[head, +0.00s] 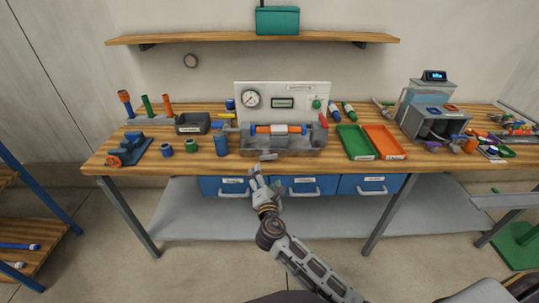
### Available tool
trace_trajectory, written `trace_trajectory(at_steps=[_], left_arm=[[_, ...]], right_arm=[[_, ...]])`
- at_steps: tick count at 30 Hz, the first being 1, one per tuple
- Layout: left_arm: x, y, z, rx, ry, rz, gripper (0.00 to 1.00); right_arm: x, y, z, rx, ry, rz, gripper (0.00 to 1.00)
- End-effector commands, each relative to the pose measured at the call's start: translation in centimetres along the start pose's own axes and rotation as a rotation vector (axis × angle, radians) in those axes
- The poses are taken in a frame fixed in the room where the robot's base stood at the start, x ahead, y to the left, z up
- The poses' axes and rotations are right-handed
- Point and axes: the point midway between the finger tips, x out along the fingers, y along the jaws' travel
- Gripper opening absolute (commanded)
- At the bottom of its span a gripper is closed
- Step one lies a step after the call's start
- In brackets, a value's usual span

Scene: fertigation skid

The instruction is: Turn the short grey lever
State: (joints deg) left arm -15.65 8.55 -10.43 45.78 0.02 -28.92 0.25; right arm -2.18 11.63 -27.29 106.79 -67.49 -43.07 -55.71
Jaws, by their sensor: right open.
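The fertigation skid (318,140) stands mid-bench with a white upright panel (282,92) that carries a round gauge. A small grey piece (268,156) sticks out at the front of the skid's grey tray; it looks like the short grey lever, but it is too small to be sure. A red handle (323,121) is at the panel's right. My right gripper (259,180) is open and empty in front of the bench edge, just below the grey piece and apart from it. My left gripper is not in view.
Blue drawers (371,185) hang under the bench behind my right gripper. A green tray (356,142) and an orange tray (385,142) lie right of the skid. A blue cup (221,145) stands to its left. The floor in front is clear.

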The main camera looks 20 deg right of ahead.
Motion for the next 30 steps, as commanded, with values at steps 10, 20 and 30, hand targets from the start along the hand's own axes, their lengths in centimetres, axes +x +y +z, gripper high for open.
trace_trajectory(at_steps=[10, 20, 30], left_arm=[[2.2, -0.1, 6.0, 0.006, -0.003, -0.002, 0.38], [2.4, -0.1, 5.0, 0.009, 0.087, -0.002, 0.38], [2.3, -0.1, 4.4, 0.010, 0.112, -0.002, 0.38]], right_arm=[[-0.4, -0.7, -0.4, -0.433, -0.034, -0.013, 0.88], [-0.4, -1.0, 0.3, -0.802, -0.062, -0.042, 0.88], [-0.4, -1.1, 0.4, -0.989, -0.060, -0.054, 0.88]])
